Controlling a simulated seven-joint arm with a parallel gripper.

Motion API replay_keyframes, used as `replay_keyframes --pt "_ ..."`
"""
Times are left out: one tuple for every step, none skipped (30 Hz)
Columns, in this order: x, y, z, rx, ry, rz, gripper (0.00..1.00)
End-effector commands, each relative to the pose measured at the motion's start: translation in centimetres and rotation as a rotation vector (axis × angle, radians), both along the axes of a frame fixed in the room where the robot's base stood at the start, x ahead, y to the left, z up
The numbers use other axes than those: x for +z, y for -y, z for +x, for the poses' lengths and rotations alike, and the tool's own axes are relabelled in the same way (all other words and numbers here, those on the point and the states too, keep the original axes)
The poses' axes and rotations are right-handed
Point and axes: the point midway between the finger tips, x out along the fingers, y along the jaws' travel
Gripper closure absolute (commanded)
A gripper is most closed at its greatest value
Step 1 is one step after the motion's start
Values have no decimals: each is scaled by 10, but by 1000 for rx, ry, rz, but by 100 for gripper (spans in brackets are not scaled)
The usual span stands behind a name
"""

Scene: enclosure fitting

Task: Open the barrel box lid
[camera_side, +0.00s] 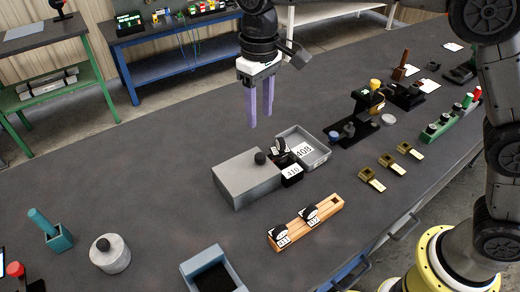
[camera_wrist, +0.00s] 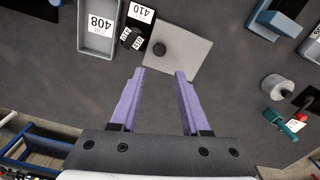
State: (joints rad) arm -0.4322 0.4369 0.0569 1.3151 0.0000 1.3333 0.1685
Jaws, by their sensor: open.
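A grey box (camera_side: 240,180) with a flat closed top sits near the middle of the bench, and I take it to be the barrel box. A black round knob (camera_side: 260,158) stands on the top near its far right edge. In the wrist view the box top (camera_wrist: 188,50) and its knob (camera_wrist: 159,47) lie just beyond my fingertips. My gripper (camera_side: 260,118) is open and empty, with its purple fingers pointing down. It hangs above the box and apart from it. It also shows in the wrist view (camera_wrist: 160,74).
A grey tray labelled 408 (camera_side: 316,154) and a black bin labelled 410 (camera_side: 291,181) stand close to the box's right side. An orange rack (camera_side: 325,219) lies in front. A grey cylinder with a black knob (camera_side: 110,262) stands left. The bench behind the box is clear.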

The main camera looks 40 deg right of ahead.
Motion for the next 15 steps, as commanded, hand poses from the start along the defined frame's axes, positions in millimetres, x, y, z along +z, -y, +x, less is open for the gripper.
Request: replay_keyframes --pt "-9 1 -1 0 -5 -2 54" --pt "-15 1 -1 -1 -6 -3 54" --pt "-23 1 -1 -1 -4 -2 54" --pt "-29 1 -1 -1 -5 -2 54" --pt "-35 1 -1 -1 -6 -3 54" --pt "-43 1 -1 -1 -5 -2 54" --pt "-49 1 -1 -1 -6 -3 54" --pt "-55 1 -1 -1 -4 -2 54" --pt "-62 1 -1 -1 -4 -2 54" --pt "-68 1 -2 -1 -5 -2 54" --pt "-74 1 -1 -1 -4 -2 54" --pt "-81 1 -1 -1 -4 -2 54" --pt "-86 1 -1 -1 -4 -2 54" --pt "-90 1 -1 -1 -4 -2 54" --pt "-96 1 -1 -1 -2 -1 54"
